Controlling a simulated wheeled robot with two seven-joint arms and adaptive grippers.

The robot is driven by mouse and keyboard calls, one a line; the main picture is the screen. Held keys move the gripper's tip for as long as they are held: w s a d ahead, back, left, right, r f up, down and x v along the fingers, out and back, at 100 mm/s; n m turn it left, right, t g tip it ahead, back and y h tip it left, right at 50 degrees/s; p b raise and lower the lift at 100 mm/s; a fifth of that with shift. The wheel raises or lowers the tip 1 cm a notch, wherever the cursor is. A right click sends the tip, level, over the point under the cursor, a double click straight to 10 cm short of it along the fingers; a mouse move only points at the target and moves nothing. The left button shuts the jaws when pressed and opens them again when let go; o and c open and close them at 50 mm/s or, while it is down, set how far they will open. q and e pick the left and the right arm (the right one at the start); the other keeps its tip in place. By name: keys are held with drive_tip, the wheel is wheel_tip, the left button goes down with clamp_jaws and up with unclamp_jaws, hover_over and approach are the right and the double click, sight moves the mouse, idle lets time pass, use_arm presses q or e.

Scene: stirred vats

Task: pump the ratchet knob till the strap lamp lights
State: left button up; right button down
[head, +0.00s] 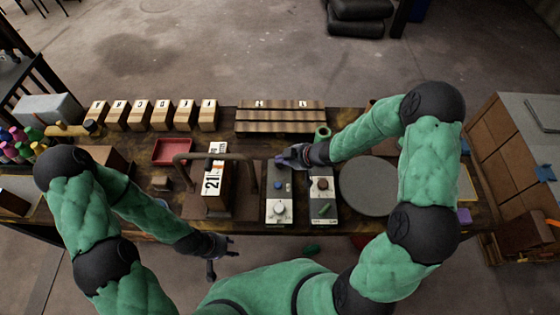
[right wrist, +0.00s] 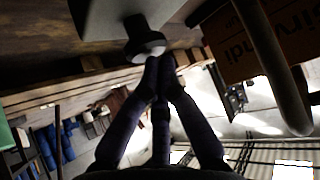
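A left grey panel (head: 272,219) on the table carries a blue knob (head: 280,186) and a white dial (head: 279,209). A right grey panel (head: 329,220) carries a dark red knob (head: 321,184) and a green lever (head: 324,208). My right gripper (head: 282,160) is at the left panel's far end. In the right wrist view its fingers converge at the tips (right wrist: 160,62), just by a dark knob with a pale face (right wrist: 146,47); I cannot tell whether they touch. My left gripper (head: 230,247) is open and empty before the table's front edge. I cannot identify the strap lamp.
A brown stand with a handle and a "21" label (head: 212,183) is left of the panels. A grey disc (head: 368,187) lies right. Several wooden blocks (head: 140,115), a slatted rack (head: 281,122) and a red tray (head: 172,151) stand behind. A green ring (head: 322,132) is near my right forearm.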

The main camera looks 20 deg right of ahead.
drive_tip(key=shift+f+b, duration=0.65)
drive_tip(key=shift+f, duration=0.35)
idle(0.8)
drive_tip(key=shift+r, duration=0.2)
drive_tip(key=shift+r+p, duration=1.45)
drive_tip(key=shift+p, duration=0.45)
wheel_tip(320, 180, up, 5)
drive_tip(key=p, duration=0.5)
idle(0.5)
